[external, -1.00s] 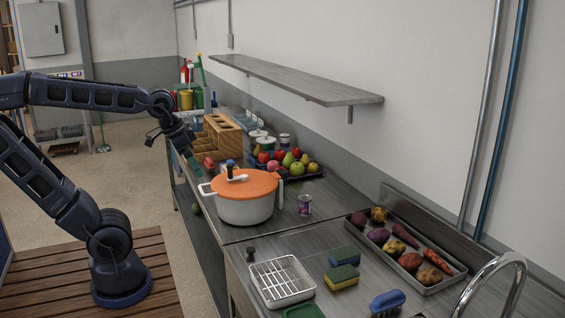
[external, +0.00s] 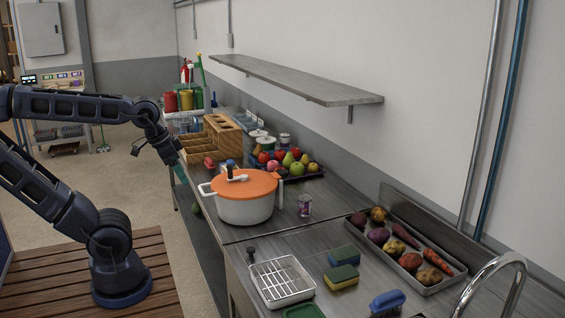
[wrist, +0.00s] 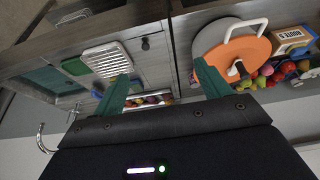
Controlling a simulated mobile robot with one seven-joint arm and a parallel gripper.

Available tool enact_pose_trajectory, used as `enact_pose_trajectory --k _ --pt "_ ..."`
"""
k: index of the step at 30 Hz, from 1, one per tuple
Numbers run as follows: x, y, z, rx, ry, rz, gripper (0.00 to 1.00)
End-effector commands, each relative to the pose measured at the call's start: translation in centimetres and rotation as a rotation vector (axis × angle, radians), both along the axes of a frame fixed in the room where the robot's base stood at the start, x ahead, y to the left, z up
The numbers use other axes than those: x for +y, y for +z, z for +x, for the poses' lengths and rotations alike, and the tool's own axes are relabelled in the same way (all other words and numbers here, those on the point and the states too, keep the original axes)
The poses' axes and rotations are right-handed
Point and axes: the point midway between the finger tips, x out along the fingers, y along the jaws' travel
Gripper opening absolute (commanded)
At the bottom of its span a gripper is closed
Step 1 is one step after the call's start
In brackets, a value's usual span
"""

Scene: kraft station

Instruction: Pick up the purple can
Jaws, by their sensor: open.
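The purple can (external: 305,205) stands upright on the steel counter, just right of the white pot with the orange lid (external: 246,195) in the external view. I cannot make the can out in the wrist view. My gripper (external: 183,175) hangs in the air at the counter's left edge, left of the pot and well apart from the can. In the wrist view its two green fingers (wrist: 160,92) are spread wide with nothing between them. The pot also shows in the wrist view (wrist: 208,40).
A fruit tray (external: 316,175) and wooden organizer (external: 222,138) stand behind the pot. A vegetable tray (external: 436,285), sponges (external: 343,277), a wire-rack dish (external: 282,282) and a curved faucet (external: 515,262) are nearer. A shelf (external: 300,80) overhangs the counter's back.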

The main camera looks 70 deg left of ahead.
Motion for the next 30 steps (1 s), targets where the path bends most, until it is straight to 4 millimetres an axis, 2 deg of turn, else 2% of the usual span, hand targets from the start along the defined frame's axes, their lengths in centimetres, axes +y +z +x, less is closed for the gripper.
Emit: enact_pose_trajectory --k 5,8,11,21,30 --pt "0.0 0.1 0.3 0.003 -0.01 0.005 0.76" --pt "0.1 0.6 1.4 0.013 -0.046 0.025 0.76" --pt "0.4 1.2 3.3 0.031 -0.112 0.058 0.76" --pt "1.4 2.6 11.9 0.108 -0.416 0.186 0.76" --pt "2.8 2.0 20.0 0.172 -0.691 0.269 0.76"
